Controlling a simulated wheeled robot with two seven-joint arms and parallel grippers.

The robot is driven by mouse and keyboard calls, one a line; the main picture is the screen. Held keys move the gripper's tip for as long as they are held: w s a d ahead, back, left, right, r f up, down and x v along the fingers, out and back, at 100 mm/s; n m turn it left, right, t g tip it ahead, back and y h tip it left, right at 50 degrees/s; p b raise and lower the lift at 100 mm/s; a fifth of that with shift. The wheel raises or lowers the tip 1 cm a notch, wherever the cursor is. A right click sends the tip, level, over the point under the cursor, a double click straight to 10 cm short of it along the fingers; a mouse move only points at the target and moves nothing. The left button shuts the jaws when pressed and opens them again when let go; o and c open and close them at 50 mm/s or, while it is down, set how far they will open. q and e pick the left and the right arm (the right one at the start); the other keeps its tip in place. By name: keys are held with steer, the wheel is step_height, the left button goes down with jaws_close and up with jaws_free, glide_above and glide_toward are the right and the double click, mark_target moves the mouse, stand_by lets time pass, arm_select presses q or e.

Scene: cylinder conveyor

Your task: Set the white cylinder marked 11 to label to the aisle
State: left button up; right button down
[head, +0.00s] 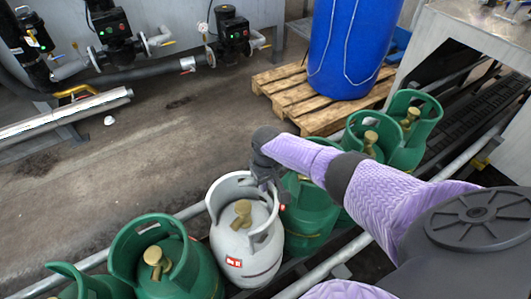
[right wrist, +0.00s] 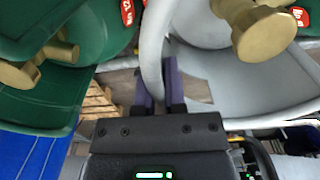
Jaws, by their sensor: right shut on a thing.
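The white cylinder (head: 262,258) stands in the conveyor row in the head view, with a red label on its front whose mark is too small to read surely. It looks upright, with a brass valve inside its collar. My right gripper (head: 272,186) is at the right side of that collar. In the right wrist view, the fingers of my right gripper (right wrist: 157,88) are on either side of the rim of the white collar (right wrist: 152,50), shut on it. My left gripper is out of view.
Green cylinders stand close on both sides, one at left (head: 188,275) and one at right (head: 312,215). Metal rails (head: 95,262) edge the row. Beyond lies open concrete floor (head: 150,150). A wooden pallet (head: 285,95) bears a blue drum (head: 345,45). Pipes and valves line the back.

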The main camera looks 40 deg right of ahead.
steer(key=c, duration=0.7)
jaws_free()
step_height(320, 180, up, 10)
steer(key=p, duration=0.5)
steer(key=shift+p, duration=0.35)
